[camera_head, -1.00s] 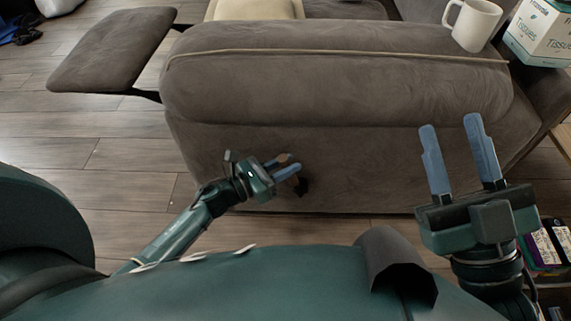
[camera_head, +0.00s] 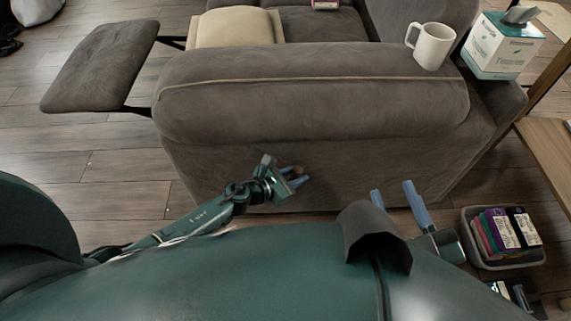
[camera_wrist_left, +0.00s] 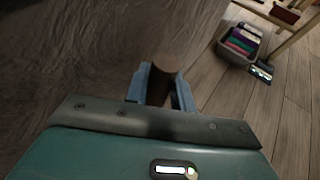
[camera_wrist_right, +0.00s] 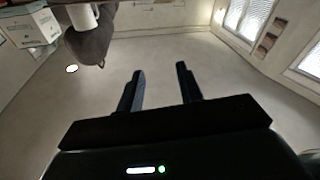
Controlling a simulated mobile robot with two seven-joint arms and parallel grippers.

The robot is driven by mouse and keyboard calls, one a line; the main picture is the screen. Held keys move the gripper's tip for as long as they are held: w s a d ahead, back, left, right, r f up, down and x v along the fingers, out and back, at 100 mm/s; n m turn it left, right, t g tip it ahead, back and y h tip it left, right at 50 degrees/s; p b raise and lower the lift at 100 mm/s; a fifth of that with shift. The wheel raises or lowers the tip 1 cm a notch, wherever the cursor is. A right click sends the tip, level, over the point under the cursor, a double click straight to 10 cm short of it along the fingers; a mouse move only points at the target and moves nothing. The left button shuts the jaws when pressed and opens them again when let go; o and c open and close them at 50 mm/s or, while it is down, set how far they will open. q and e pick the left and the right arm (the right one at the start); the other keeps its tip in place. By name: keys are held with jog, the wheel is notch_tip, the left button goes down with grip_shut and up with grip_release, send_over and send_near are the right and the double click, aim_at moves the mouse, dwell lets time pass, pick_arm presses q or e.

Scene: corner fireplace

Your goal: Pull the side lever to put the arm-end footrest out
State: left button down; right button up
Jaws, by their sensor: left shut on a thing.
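The grey-brown recliner sofa (camera_head: 300,105) stands with its arm side facing me. Its footrest (camera_head: 103,65) is swung out at the left end of the arm, with dark metal links showing between it and the seat. My left gripper (camera_head: 297,178) is low at the sofa's side, shut on the side lever, whose brown knob (camera_wrist_left: 165,66) shows between the blue fingers in the left wrist view. My right gripper (camera_head: 398,194) is open and empty, off the sofa's side at the right. In the right wrist view its fingers (camera_wrist_right: 160,88) are apart with nothing between them.
A white mug (camera_head: 432,46) and a tissue box (camera_head: 503,45) sit on the sofa's right part. A grey bin of colourful cases (camera_head: 500,236) stands on the floor at the right, near a wooden table (camera_head: 552,150).

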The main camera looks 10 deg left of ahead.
pick_arm(q)
jog(key=shift+w+d+r+g+y+p, duration=0.15)
jog(key=shift+d+g+y+p, duration=0.15)
jog(key=shift+d+p, duration=0.35)
jog(key=shift+d+f+m+y+p, duration=0.3)
jog(key=shift+f+p, duration=0.1)
jog(key=shift+p, duration=0.1)
pick_arm(e)
jog(key=shift+w+d+m+g+h, duration=0.15)
jog(key=shift+d+m+g+h, duration=0.6)
jog(key=shift+h, duration=0.35)
pick_arm(q)
jog(key=c, duration=1.5)
grip_release()
